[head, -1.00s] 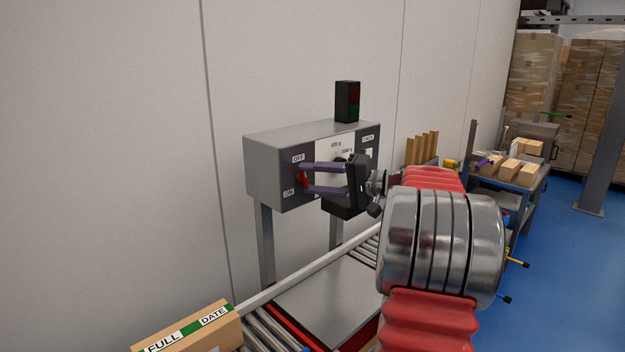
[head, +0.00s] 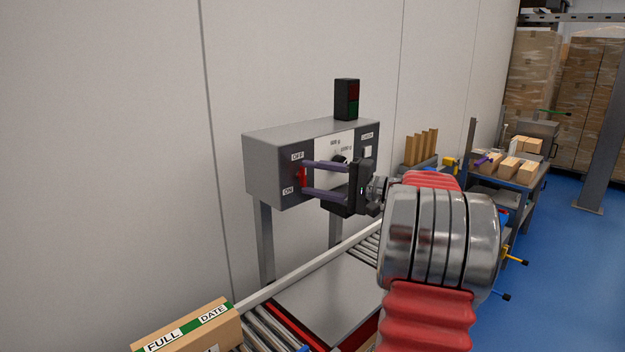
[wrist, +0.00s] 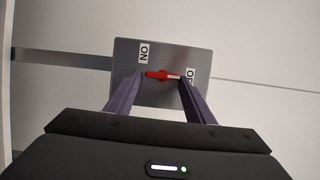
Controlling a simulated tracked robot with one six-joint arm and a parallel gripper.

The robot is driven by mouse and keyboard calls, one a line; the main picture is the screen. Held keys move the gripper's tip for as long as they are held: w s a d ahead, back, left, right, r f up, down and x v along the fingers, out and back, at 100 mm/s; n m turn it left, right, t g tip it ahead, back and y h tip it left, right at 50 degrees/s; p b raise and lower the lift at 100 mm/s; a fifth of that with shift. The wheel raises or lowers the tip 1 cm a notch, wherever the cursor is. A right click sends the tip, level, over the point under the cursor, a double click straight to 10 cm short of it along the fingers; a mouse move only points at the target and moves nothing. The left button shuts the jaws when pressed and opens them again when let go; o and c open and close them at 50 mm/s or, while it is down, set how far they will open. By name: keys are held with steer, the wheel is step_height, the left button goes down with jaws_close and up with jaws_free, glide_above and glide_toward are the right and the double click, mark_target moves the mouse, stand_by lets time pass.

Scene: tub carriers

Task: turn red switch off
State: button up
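The red switch (head: 302,178) is on the front of a grey control box (head: 265,165), between an OFF label (head: 298,157) above and an ON label (head: 289,191) below. My gripper (head: 307,177) is open, with one purple finger above the switch and one below it. In the wrist view the switch (wrist: 158,75) lies between the two fingers, its thick red end toward the ON label (wrist: 144,53). The right finger there partly covers the OFF label (wrist: 190,75). I cannot tell whether either finger touches the switch.
A two-colour lamp (head: 347,99) stands on the box, with a dark knob (head: 339,160) on the panel. Below runs a roller conveyor (head: 262,330) with a cardboard box (head: 190,328). A workbench (head: 508,185) with small cartons stands at the right. The wall is close behind.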

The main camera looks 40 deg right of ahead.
steer(key=o, duration=0.3)
steer(key=shift+a, duration=0.1)
steer(key=v, duration=1.3)
steer(key=shift+s, duration=0.4)
steer(key=shift+d, duration=0.25)
